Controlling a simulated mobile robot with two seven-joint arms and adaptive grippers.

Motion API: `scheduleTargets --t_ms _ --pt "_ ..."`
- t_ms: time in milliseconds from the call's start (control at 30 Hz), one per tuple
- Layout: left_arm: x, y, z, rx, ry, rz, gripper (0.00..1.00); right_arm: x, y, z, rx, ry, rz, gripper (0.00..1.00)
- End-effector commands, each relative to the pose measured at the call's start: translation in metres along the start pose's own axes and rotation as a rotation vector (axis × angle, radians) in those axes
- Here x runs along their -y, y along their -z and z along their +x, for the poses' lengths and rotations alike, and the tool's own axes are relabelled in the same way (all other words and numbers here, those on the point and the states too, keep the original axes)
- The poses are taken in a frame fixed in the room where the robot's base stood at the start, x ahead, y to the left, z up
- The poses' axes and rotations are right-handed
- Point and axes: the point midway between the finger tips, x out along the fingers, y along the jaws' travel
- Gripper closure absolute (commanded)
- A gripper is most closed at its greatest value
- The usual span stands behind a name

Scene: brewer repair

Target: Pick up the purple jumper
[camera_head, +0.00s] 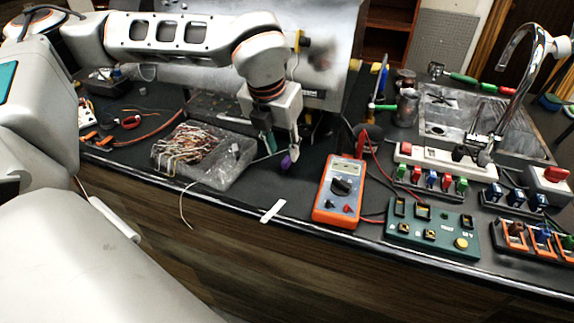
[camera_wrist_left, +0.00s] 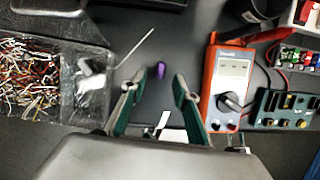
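The purple jumper (camera_wrist_left: 160,70) is a small purple piece on the dark worktop, seen in the left wrist view just beyond and between my left fingertips. In the head view the purple jumper (camera_head: 286,162) shows right below my left gripper (camera_head: 282,148). My left gripper (camera_wrist_left: 159,80) is open, with a finger on each side of the jumper's line and nothing between them that I can see held. The exact height gap is hard to tell. My right gripper is not in view.
A clear tray of tangled wires (camera_head: 205,155) lies left of the jumper. An orange multimeter (camera_head: 341,188) with a red probe lies to the right. A green board (camera_head: 432,228) and coloured connectors are further right. A white strip (camera_head: 273,211) lies near the counter's front edge.

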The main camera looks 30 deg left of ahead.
Motion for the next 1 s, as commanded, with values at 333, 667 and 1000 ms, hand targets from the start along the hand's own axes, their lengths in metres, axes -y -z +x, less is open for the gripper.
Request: scheduleTargets --t_ms 333,667,1000 --pt "0.000 -0.001 0.041 -0.001 0.000 0.000 0.70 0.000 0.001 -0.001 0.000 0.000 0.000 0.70" --pt "0.001 -0.001 0.042 0.001 0.001 0.001 0.94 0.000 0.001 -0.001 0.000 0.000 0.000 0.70" --pt "0.001 -0.001 0.042 0.001 0.001 0.001 1.00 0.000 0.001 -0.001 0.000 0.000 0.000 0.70"
